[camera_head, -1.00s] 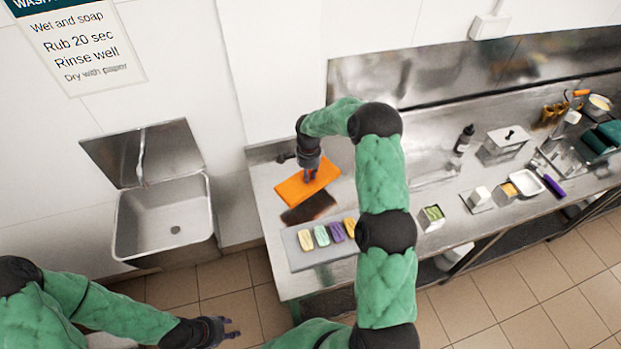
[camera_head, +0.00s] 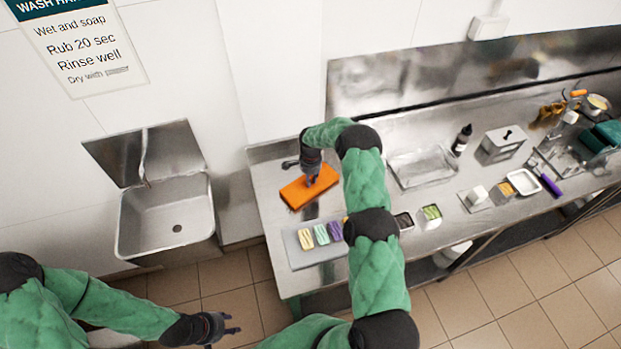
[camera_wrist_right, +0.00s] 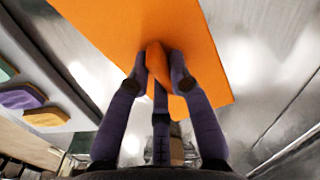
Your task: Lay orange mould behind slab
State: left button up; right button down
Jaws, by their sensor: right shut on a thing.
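The orange mould (camera_head: 296,194) is at the back left of the steel counter, behind the slab. My right gripper (camera_head: 313,180) comes down over it and is shut on it. In the right wrist view the fingers (camera_wrist_right: 160,72) pinch a raised fold of the orange mould (camera_wrist_right: 205,45). A dark reflection shows just below its front edge; I cannot tell whether it touches the counter. The grey slab (camera_head: 312,257) holds several pastel bars in front of it, its right end hidden by my arm. My left gripper (camera_head: 232,325) is open and empty, low at the left, away from the counter.
A steel sink (camera_head: 170,222) is on the wall at left. A clear tray (camera_head: 424,167), dark bottle (camera_head: 462,140) and steel box (camera_head: 502,145) stand to the right. The counter left of the mould (camera_head: 266,190) is bare.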

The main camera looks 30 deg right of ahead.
jog(key=shift+f, duration=0.15)
jog(key=c, duration=1.1)
grip_release()
jog(key=shift+r, duration=0.6)
notch_tip(320, 180, up, 11)
jog(key=shift+r+b, duration=0.1)
jog(key=shift+b, duration=1.1)
